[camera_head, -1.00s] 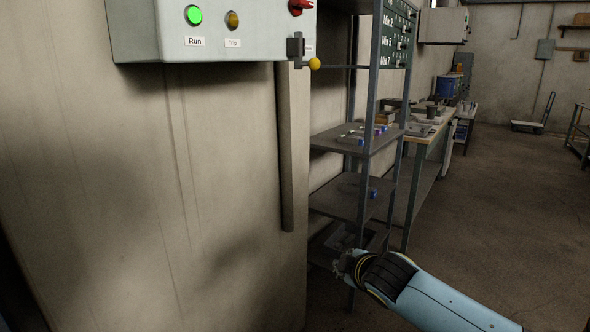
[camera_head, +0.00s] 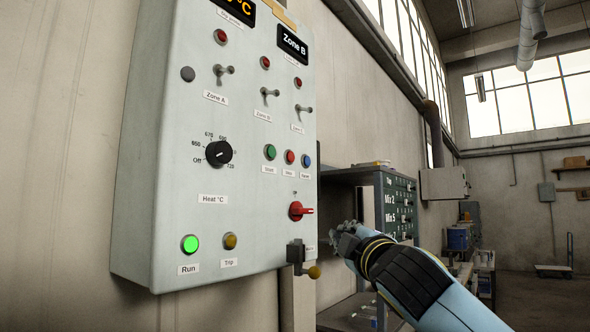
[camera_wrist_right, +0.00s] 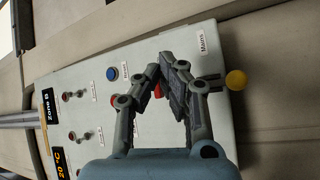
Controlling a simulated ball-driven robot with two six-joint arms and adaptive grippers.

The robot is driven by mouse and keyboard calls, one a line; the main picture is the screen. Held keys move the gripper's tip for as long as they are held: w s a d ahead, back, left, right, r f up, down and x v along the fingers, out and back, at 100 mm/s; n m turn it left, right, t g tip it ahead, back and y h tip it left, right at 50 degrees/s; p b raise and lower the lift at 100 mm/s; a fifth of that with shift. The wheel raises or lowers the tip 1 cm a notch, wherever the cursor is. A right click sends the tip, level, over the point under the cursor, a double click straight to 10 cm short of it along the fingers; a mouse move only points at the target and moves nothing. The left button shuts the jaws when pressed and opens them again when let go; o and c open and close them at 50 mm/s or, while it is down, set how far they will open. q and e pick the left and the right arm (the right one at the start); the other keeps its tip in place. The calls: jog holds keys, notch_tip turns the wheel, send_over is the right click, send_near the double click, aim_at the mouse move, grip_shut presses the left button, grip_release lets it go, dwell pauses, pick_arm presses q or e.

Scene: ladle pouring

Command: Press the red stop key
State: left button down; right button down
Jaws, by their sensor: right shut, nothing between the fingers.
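A grey control panel (camera_head: 164,230) hangs on the wall. On it sits a row of three small keys: a green one (camera_head: 270,152), a red key (camera_head: 290,157) and a blue one (camera_head: 307,160). Their labels are too blurred to read surely. My right gripper (camera_head: 346,234) is right of the panel and below the key row, apart from the keys. It is shut and empty. In the right wrist view the gripper (camera_wrist_right: 166,66) lies across the panel picture, with the blue key (camera_wrist_right: 112,73) beside it; a finger partly hides a red spot there. My left gripper is out of view.
A yellow-knobbed lever (camera_head: 314,272) sticks out at the panel's lower right corner, near my right gripper. Toggle switches (camera_head: 268,93) stand above the keys.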

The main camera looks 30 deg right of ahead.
aim_at(290, 157)
notch_tip(290, 157, up, 15)
jog(key=s+t+p, duration=0.2)
jog(key=t+p, duration=0.1)
jog(key=shift+s+a+r, duration=0.15)
jog(key=shift+a+r, duration=0.05)
jog(key=w+a+p, duration=0.1)
jog(key=w+a, duration=0.2)
jog(key=w, duration=0.5)
jog(key=shift+a, duration=0.2)
jog(key=shift+w, duration=0.15)
dwell(0.9)
jog(key=shift+w+a+p, duration=0.15)
jog(key=shift+w+p, duration=0.15)
jog(key=shift+w, duration=0.05)
